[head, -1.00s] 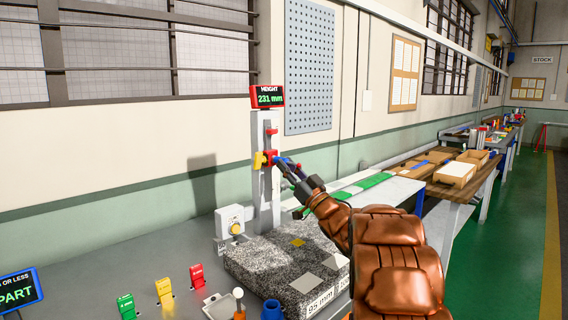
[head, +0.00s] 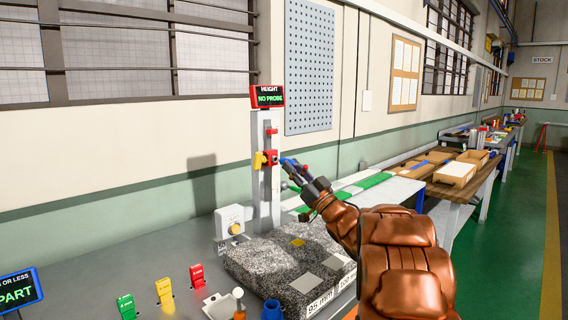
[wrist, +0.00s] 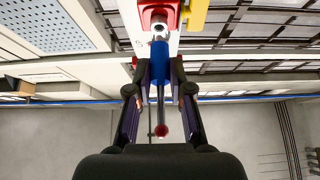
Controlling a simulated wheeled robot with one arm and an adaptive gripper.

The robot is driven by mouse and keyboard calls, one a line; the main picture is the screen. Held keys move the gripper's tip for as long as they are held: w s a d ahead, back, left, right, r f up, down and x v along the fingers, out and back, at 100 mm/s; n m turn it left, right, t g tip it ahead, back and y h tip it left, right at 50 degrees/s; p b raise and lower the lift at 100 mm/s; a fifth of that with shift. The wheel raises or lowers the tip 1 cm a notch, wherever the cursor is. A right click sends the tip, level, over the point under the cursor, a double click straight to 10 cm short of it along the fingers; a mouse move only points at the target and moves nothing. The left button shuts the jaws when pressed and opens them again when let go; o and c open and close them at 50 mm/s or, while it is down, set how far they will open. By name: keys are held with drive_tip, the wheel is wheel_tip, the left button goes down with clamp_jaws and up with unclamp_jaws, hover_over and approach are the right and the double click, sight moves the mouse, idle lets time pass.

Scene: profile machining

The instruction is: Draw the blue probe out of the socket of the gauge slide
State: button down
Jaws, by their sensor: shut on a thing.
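The blue probe (wrist: 160,68) is held between the fingers of my gripper (wrist: 159,92) in the wrist view. Its thin stem with a dark red ball tip points back toward my palm. The red gauge slide (wrist: 158,12) with its round socket is just beyond the probe's blue end, and a small gap shows between them. In the head view the slide (head: 272,158) sits on the upright column, and my gripper (head: 294,168) is to its right with the blue probe (head: 286,161). The display (head: 267,97) above reads "NO PROBE".
A yellow part (head: 259,160) sits beside the slide. The column stands behind a speckled granite block (head: 275,262) on the grey bench. Green, yellow and red tags (head: 163,290), a small tray (head: 219,305) and a blue cup (head: 272,310) are at the front.

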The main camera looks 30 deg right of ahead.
drive_tip(key=shift+s+d, duration=0.25)
drive_tip(key=shift+s, duration=0.75)
drive_tip(key=shift+s+d, duration=0.2)
drive_tip(key=shift+s, duration=0.75)
